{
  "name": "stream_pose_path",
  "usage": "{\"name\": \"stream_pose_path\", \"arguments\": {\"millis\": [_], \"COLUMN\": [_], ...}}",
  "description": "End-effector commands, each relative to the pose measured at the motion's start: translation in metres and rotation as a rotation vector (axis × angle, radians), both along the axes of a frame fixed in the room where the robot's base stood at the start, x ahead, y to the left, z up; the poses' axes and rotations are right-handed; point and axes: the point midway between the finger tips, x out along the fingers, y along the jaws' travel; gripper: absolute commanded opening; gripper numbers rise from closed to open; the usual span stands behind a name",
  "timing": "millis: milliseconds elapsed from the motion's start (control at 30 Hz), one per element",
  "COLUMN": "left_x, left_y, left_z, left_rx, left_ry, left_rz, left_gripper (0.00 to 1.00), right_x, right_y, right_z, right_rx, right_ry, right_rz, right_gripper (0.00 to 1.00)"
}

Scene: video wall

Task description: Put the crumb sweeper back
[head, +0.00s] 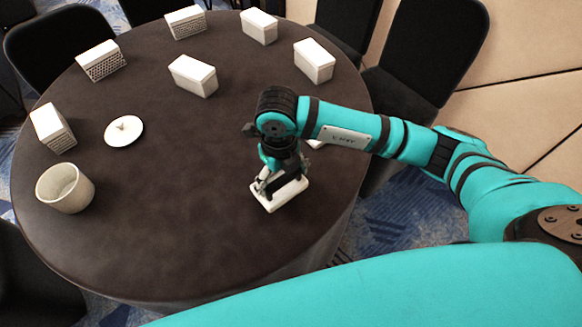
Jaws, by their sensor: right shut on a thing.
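My right gripper (268,185) reaches down over the right part of the round dark table (190,225). It is shut on a white, flat, block-like thing (285,197), which I take to be the crumb sweeper. The gripper covers its upper part, and I cannot tell whether it touches the table top. My left gripper is not in view.
Several white boxes, such as one at the centre back (193,75), stand around the far and left table. A white lidded dish (124,131) and a whitish pot (65,188) are at left. Another white thing (316,144) is mostly behind my arm. The table's middle is clear.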

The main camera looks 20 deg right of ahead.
Motion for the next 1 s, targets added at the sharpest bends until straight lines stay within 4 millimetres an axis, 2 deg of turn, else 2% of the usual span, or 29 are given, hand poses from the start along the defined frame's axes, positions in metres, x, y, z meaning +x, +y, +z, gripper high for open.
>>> {"name": "stream_pose_path", "arguments": {"millis": [100, 233, 367, 633, 967, 1000], "left_x": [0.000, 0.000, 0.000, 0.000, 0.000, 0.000], "left_y": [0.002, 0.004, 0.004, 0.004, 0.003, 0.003], "left_z": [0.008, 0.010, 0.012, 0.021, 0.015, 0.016], "left_rx": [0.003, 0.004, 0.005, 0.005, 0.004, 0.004], "left_ry": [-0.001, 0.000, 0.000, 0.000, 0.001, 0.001], "left_rz": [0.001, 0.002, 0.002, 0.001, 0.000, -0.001], "left_gripper": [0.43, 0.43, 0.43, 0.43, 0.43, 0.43], "right_x": [0.016, 0.026, 0.028, 0.028, 0.028, 0.028], "right_y": [-0.020, -0.031, -0.033, -0.033, -0.033, -0.033], "right_z": [0.000, -0.003, -0.007, -0.038, -0.044, -0.043], "right_rx": [0.000, 0.001, 0.001, 0.001, 0.001, 0.001], "right_ry": [0.001, 0.001, 0.003, 0.003, 0.000, 0.000], "right_rz": [-0.004, 0.000, 0.002, 0.002, 0.003, 0.002], "right_gripper": [0.52, 0.52, 0.52, 0.52, 0.52, 0.93]}}
